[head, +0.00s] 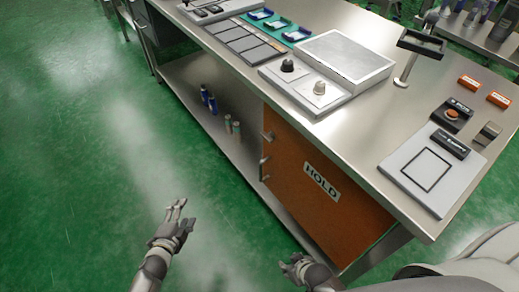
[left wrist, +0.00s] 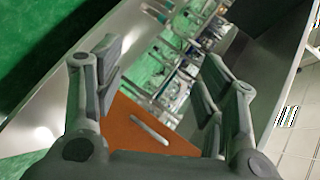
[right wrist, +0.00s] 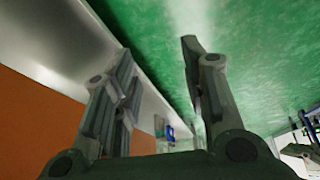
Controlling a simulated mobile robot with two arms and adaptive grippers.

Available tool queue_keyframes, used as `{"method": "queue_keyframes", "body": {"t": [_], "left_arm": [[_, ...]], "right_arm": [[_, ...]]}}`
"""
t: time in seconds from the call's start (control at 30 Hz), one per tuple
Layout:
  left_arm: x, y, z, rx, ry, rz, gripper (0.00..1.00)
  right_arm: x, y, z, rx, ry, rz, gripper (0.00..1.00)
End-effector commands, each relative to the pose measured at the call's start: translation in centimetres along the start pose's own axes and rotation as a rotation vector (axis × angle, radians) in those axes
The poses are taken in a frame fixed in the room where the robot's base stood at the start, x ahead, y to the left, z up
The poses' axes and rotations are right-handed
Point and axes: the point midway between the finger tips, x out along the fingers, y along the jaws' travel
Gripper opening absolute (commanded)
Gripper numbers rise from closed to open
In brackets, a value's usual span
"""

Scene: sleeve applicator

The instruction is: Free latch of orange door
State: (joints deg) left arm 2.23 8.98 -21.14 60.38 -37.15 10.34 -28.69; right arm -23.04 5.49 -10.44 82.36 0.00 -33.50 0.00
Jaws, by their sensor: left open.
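The orange door (head: 300,205) with a HOLD label (head: 321,182) closes the front of the steel bench and looks shut. Two small silver fittings, an upper one (head: 268,135) and a lower one (head: 264,164), sit at its left edge; I cannot tell which is the latch. My left gripper (head: 182,212) is open and empty, left of the door and apart from it. The left wrist view shows the door (left wrist: 125,135) with one silver bar (left wrist: 150,130) beyond the open fingers. My right gripper (head: 291,262) is open near the door's lower front; the right wrist view shows orange (right wrist: 35,120) at left.
Bottles (head: 208,98) stand on the open lower shelf left of the door. The green floor (head: 80,170) is clear.

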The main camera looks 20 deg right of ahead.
Motion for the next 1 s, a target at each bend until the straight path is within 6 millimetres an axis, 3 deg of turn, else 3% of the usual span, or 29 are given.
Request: {"method": "queue_keyframes", "body": {"t": [0.03, 0.13, 0.3, 0.4, 0.53, 0.7, 0.87, 1.0], "left_arm": [[2.1, -2.0, -1.2, 0.131, 0.066, -0.072, 0.64], [4.0, -7.1, -4.9, 0.406, 0.183, -0.209, 0.64], [4.8, -13.4, -11.5, 0.886, 0.339, -0.447, 0.64], [4.1, -15.6, -15.3, 1.171, 0.406, -0.589, 0.64], [2.8, -16.9, -19.2, 1.505, 0.458, -0.749, 0.64], [1.4, -17.3, -22.1, 1.796, 0.484, -0.88, 0.64], [1.0, -17.5, -23.1, 1.893, 0.49, -0.923, 0.64], [1.8, -17.7, -24.3, 1.896, 0.489, -0.926, 0.64]], "right_arm": [[0.9, 0.0, -1.4, 0.001, 0.038, 0.001, 0.4], [-0.1, 0.0, -4.6, 0.002, 0.104, 0.002, 0.4], [-2.9, 0.1, -9.3, 0.004, 0.215, 0.004, 0.4], [-5.1, 0.1, -11.5, 0.005, 0.28, 0.005, 0.4], [-8.4, 0.1, -13.5, 0.006, 0.356, 0.007, 0.4], [-11.7, 0.1, -14.7, 0.006, 0.419, 0.008, 0.4], [-13.1, 0.1, -15.2, 0.006, 0.443, 0.008, 0.4], [-13.4, 0.1, -15.8, 0.005, 0.471, 0.007, 0.4]]}}
